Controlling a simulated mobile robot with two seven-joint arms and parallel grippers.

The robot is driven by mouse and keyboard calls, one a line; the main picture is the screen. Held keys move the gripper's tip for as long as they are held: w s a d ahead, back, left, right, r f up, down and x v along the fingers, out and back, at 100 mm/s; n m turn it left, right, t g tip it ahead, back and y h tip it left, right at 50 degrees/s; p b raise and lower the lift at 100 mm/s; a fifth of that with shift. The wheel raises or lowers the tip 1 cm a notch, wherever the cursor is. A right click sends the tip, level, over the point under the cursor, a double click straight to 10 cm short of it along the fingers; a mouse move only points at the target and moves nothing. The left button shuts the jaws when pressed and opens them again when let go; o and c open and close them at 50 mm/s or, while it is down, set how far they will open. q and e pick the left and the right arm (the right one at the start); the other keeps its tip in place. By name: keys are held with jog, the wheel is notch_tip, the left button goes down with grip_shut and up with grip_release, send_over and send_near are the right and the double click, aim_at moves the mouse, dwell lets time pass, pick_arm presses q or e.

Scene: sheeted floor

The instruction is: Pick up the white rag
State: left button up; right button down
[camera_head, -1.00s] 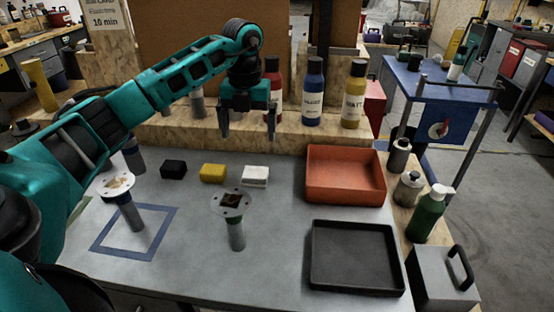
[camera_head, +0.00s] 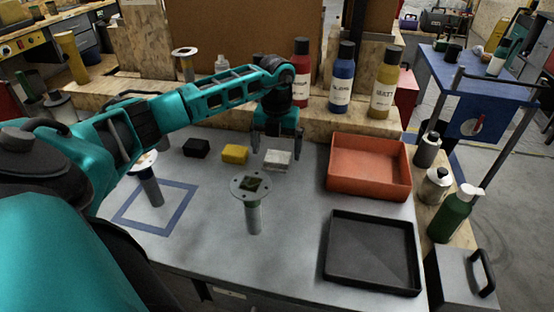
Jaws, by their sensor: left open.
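The white rag (camera_head: 277,160) is a small folded block on the grey table, at the right end of a row with a yellow one (camera_head: 235,154) and a black one (camera_head: 196,148). My left gripper (camera_head: 277,148) is open, pointing down at the rag, with one finger toward each side of it. Its fingertips look close to the rag's height; I cannot tell whether they touch it. The rag's top back edge is close under the gripper. My right gripper is not in view.
A flanged metal post (camera_head: 252,205) stands in front of the rag, another (camera_head: 150,185) in a blue taped square. An orange tray (camera_head: 369,186) and a black tray (camera_head: 371,282) lie to the right. Bottles (camera_head: 341,80) stand on the wooden ledge behind.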

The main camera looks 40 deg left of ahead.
pick_arm(q)
jog(key=shift+f, duration=0.9)
jog(key=shift+c, duration=0.2)
jog(key=c, duration=1.1)
